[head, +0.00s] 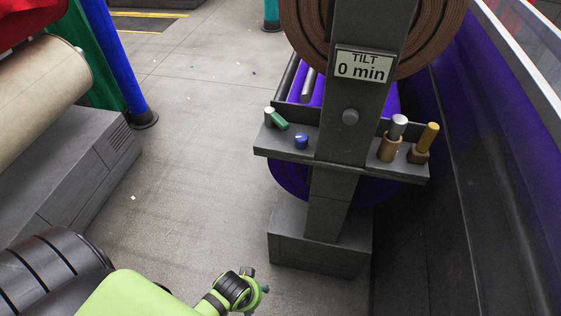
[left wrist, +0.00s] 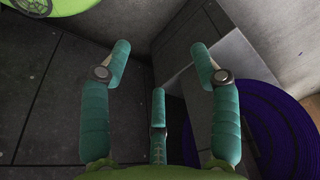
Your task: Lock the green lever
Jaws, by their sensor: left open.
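The green lever (head: 279,122) is a short, tilted green handle beside a grey peg (head: 268,116), at the left end of a dark shelf (head: 285,154) on the grey post (head: 350,120). My left gripper (head: 262,290) is low at the bottom of the head view, apart from the lever and well below it; its fingers are mostly hidden there. In the left wrist view my left gripper (left wrist: 161,65) shows teal fingers spread apart with nothing between them. The lever is not visible in that view. My right gripper is not in view.
A blue knob (head: 301,141) stands right of the lever. Copper (head: 389,148) and yellow (head: 428,139) handles stand at the shelf's right end. A sign (head: 363,66) reads "TILT 0 min". Floor to the left (head: 200,150) is mostly clear.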

